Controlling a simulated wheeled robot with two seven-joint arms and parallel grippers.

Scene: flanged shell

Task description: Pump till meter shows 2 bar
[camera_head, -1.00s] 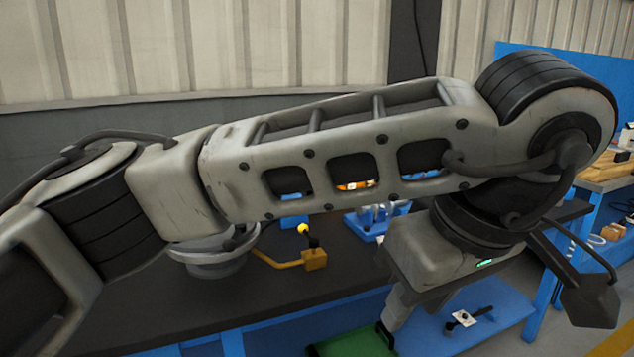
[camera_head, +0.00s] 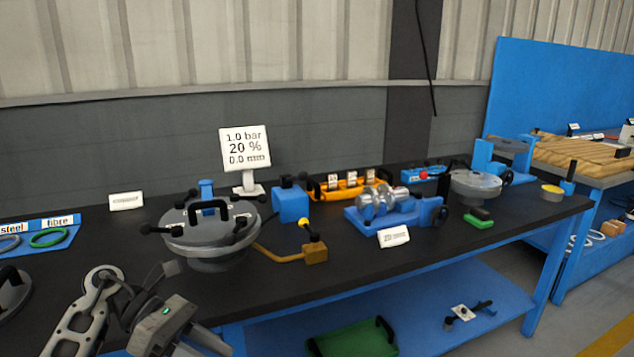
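The meter (camera_head: 245,150) is a white sign on a stand at the back of the bench, reading 1.0 bar, 20 % and a third line of 0.0. The round grey flanged shell (camera_head: 212,240) stands in front of it, with black handles on its lid. A blue box (camera_head: 291,204) with black knobs is behind; I cannot tell which part is the pump. My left gripper (camera_head: 212,343) is low at the left front, apart from these; its fingertips are unclear.
A blue fixture with metal cylinders (camera_head: 380,203) and an orange tray (camera_head: 345,188) stand to the right. Labelled seal rings (camera_head: 45,236) lie at the far left. A green tray (camera_head: 352,340) is on the lower shelf.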

